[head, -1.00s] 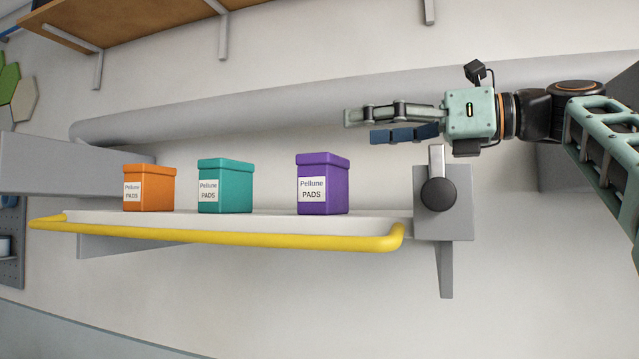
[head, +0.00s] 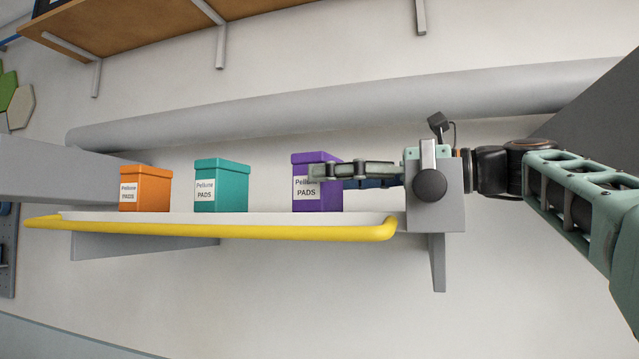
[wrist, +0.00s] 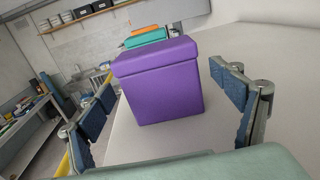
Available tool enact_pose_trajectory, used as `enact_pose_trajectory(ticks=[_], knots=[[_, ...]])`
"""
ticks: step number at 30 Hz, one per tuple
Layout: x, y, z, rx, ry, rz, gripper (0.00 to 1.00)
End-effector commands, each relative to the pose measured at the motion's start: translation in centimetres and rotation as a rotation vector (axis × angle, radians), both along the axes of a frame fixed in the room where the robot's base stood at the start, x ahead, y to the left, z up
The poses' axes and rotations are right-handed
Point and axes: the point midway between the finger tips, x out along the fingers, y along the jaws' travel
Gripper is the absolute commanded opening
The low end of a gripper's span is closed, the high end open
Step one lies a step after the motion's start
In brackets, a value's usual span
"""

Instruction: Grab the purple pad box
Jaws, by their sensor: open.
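The purple pad box (head: 302,196) stands upright at the right part of the shelf, with a white label reading "Pellune PADS". My gripper (head: 338,176) is beside it on the right; one finger overlaps the box's front in the head view. In the wrist view the purple box (wrist: 160,85) fills the middle, ahead of the palm and between the two blue-padded fingers of my open gripper (wrist: 165,108). A gap shows between the box and the right finger.
A teal box (head: 221,187) and an orange box (head: 145,190) stand farther left on the white shelf (head: 270,217). A yellow rail (head: 220,231) runs along the shelf's front edge. A grey bracket with a dark round knob (head: 430,186) stands at the right end.

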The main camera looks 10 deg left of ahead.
Motion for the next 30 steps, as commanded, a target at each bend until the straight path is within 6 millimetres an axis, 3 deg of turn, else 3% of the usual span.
enact_pose_trajectory(ticks=[6, 14, 27, 30], knots=[[0.6, 2.7, 0.1, 0.0, 0.0, 0.002, 0.85], [0.7, 2.9, 0.0, -0.001, 0.0, 0.0, 0.85], [0.7, 2.8, 0.0, 0.0, 0.0, 0.0, 0.38], [0.7, 2.8, 0.0, 0.001, 0.0, 0.0, 0.37]])
